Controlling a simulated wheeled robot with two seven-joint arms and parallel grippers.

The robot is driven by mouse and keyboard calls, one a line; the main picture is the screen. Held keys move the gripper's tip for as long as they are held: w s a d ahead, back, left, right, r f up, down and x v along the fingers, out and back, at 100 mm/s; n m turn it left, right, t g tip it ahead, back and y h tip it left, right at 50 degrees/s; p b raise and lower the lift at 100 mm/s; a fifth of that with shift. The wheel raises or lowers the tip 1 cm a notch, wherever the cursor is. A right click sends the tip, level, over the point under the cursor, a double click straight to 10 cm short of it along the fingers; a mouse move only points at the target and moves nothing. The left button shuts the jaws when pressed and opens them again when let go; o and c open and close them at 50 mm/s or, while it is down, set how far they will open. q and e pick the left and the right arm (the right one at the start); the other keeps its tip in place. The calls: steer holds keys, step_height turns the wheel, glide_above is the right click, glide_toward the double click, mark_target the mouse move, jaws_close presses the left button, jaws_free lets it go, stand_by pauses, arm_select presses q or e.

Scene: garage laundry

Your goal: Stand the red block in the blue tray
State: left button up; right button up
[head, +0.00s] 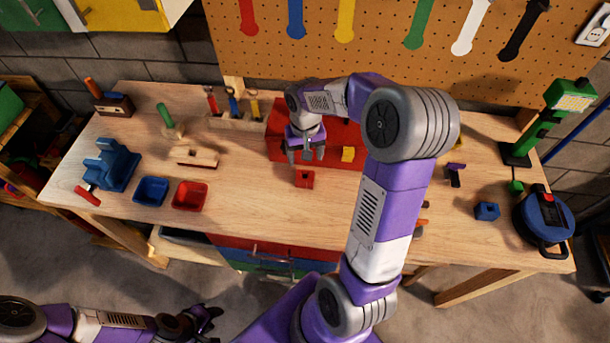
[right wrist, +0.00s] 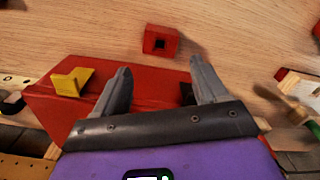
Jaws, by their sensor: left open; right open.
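The red block (head: 304,179), with a dark square hole in one face, rests on the wooden bench in front of the red toolbox. It also shows in the right wrist view (right wrist: 161,33), beyond the fingertips. The blue tray (head: 151,190) lies on the left part of the bench and looks empty. My right gripper (head: 305,157) is open and empty, pointing down just behind the block at the toolbox's front; its two spread fingers show in the right wrist view (right wrist: 161,68). My left gripper (head: 211,322) is open and empty, low in front of the bench.
A red tray (head: 189,196) sits right beside the blue one. A blue vise (head: 112,165) stands left of them. The red toolbox (head: 346,134) with a yellow latch is behind the block. Bench between block and trays is clear.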

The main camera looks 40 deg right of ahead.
mark_target(305, 176)
step_height(305, 176, down, 11)
steer(key=n+b, duration=0.6)
steer(key=n, duration=0.8)
steer(key=shift+f, duration=0.1)
steer(key=c, duration=1.1)
